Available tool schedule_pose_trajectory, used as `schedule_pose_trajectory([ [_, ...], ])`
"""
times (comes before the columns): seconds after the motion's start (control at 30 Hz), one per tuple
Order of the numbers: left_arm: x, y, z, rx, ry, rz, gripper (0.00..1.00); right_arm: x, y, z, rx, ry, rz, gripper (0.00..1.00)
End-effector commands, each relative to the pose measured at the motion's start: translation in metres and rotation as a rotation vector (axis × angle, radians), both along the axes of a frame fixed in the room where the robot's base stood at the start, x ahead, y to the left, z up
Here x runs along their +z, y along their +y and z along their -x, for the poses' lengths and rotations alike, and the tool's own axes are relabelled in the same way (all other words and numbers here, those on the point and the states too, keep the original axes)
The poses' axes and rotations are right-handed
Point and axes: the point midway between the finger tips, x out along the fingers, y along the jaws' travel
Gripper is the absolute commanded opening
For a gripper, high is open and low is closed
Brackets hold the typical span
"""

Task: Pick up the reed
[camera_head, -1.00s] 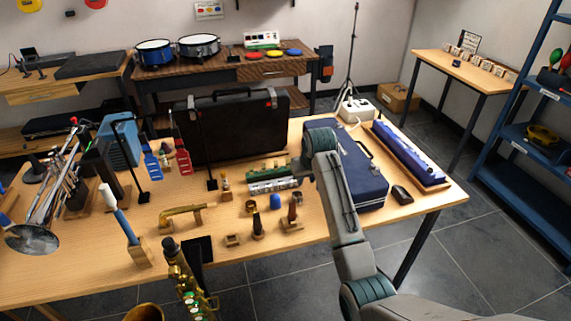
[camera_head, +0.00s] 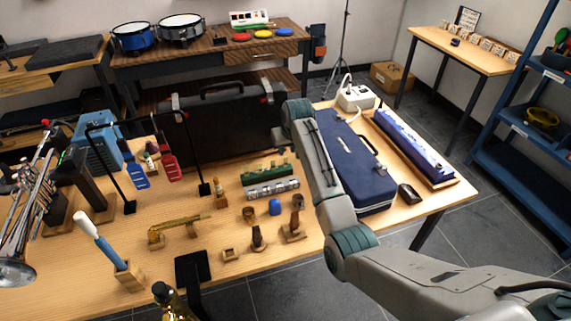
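I cannot single out the reed for certain. Several small instrument parts stand on the wooden table (camera_head: 330,250), among them a small wooden block (camera_head: 230,254), a dark mouthpiece-like piece (camera_head: 258,238), a brown piece on a wooden stand (camera_head: 296,218) and a small upright tan piece (camera_head: 220,194). My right arm reaches in from the lower right over the table, left of the blue case. The far end of that arm, at my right gripper (camera_head: 279,136), is in front of the black case; its fingers are not clear. My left gripper is out of view.
The large black case (camera_head: 225,130) stands behind the small parts, and the blue case (camera_head: 352,165) lies to the right. A blue-and-red paddle group and thin black stands (camera_head: 128,206) are at left. A blue tool on a wooden base (camera_head: 105,243) stands at front left.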

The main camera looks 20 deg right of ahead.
Motion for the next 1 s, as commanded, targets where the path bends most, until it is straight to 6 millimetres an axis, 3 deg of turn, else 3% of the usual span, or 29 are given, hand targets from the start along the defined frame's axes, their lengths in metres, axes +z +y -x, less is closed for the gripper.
schedule_pose_trajectory([
  [0.17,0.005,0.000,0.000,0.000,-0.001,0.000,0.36,-0.012,0.000,-0.003,0.000,0.002,0.000,0.25],
  [0.47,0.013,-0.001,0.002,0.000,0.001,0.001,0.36,-0.051,0.001,-0.013,0.000,0.001,0.000,0.25],
  [0.77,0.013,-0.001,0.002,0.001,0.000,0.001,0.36,-0.056,0.001,-0.015,0.000,-0.002,0.000,0.25],
  [0.9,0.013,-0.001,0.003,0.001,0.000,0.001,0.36,-0.055,0.001,-0.015,0.000,-0.002,0.000,0.00],
  [1.0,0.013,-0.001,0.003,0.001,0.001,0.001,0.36,-0.055,0.001,-0.015,0.000,-0.001,0.000,0.00],
])
